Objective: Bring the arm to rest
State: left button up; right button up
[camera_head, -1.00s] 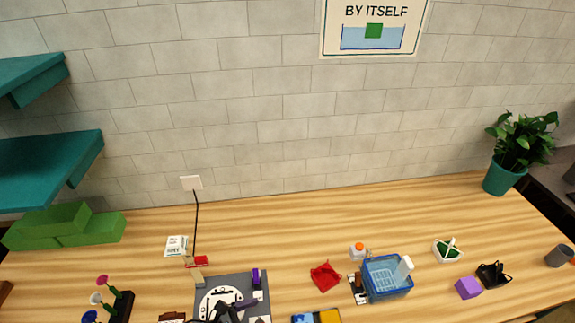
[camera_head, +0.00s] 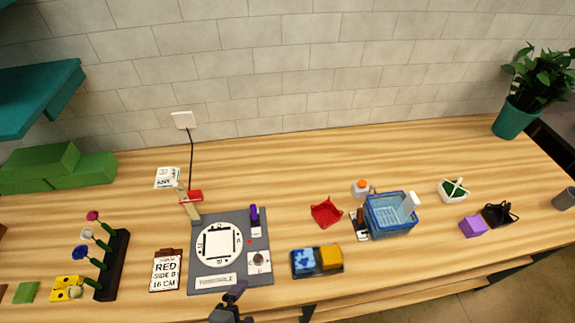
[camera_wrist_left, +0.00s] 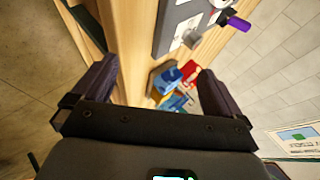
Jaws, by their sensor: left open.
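My left gripper (camera_head: 232,304) shows at the bottom of the head view, at the table's front edge just below the grey mat (camera_head: 206,277). In the left wrist view its two dark fingers stand wide apart (camera_wrist_left: 157,74) with nothing between them. Beyond the fingers, that view shows the table edge, part of the mat (camera_wrist_left: 168,32) and small coloured things, with floor at the left. My right gripper is in neither view.
A tray with blue and yellow blocks (camera_head: 317,260), a red cloth-like piece (camera_head: 326,212) and a blue basket (camera_head: 390,226) lie right of the mat. A clipboard (camera_head: 166,270) and a flower rack (camera_head: 113,265) stand left. The back middle of the table is clear.

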pick_arm(q)
jog(key=s+a+n+g+y, duration=0.4)
jog(key=s+a+n+g, duration=0.3)
jog(key=a+n, duration=0.7)
jog(key=d+r+n+t+p, duration=0.1)
jog(key=d+r+n+p, duration=0.1)
jog(key=r+p, duration=1.9)
jog(key=shift+s+d+r, duration=0.3)
jog(key=shift+s+d, duration=0.15)
jog(key=shift+d, duration=0.15)
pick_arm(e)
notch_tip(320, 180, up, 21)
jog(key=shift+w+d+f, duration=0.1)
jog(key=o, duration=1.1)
